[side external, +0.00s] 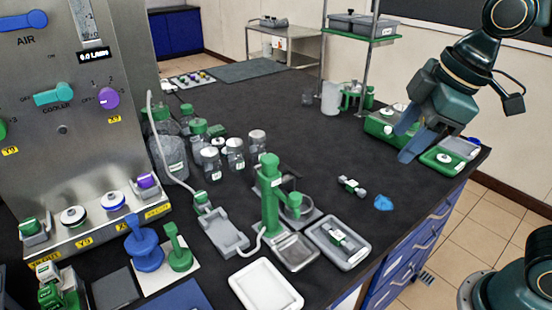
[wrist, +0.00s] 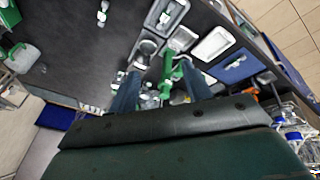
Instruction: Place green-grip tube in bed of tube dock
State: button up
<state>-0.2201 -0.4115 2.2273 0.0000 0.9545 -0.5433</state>
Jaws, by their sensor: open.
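The green-grip tube (side external: 202,199) has a green grip with a white label and a pale hose rising to the left. Its grip is at the upper end of the grey tube dock (side external: 228,237), left of the green stand. I cannot tell whether it touches the dock or lies beside its bed. My gripper (side external: 408,132) is open and empty, high over the right end of the bench, well away from the tube and dock. In the wrist view its two fingers (wrist: 160,88) point toward the green stand; the tube and dock are not clearly distinguishable there.
The green stand (side external: 268,195) rises right of the dock. A grey tray (side external: 357,258) and a white tray (side external: 265,285) lie in front. Several capped bottles (side external: 235,153) stand behind. A small clamp-like item (side external: 351,186) and blue piece (side external: 383,203) lie on otherwise clear bench.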

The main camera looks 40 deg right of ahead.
jog(key=w+a+f+n+g, duration=0.1)
jog(key=w+a+n, duration=0.4)
jog(key=a+n, duration=0.25)
jog(key=w+a+f+n+g, duration=0.1)
jog(key=w+a+f+n, duration=0.1)
jog(key=w+a+n, duration=0.35)
jog(key=s+a+f+n, duration=0.1)
jog(key=a+f+n, duration=0.3)
jog(key=a, duration=0.3)
jog(key=s+a+f+n+g, duration=0.1)
jog(key=a+f+n, duration=0.2)
jog(key=a+n, duration=0.2)
jog(key=s+a+f+n+g+h, duration=0.1)
jog(key=a+f+n, duration=0.3)
jog(key=a, duration=0.7)
jog(key=shift+a+f+n, duration=0.25)
jog(key=shift+f+n, duration=0.1)
jog(key=shift+n, duration=0.25)
jog(key=shift+f, duration=0.1)
jog(key=shift+f, duration=4.2)
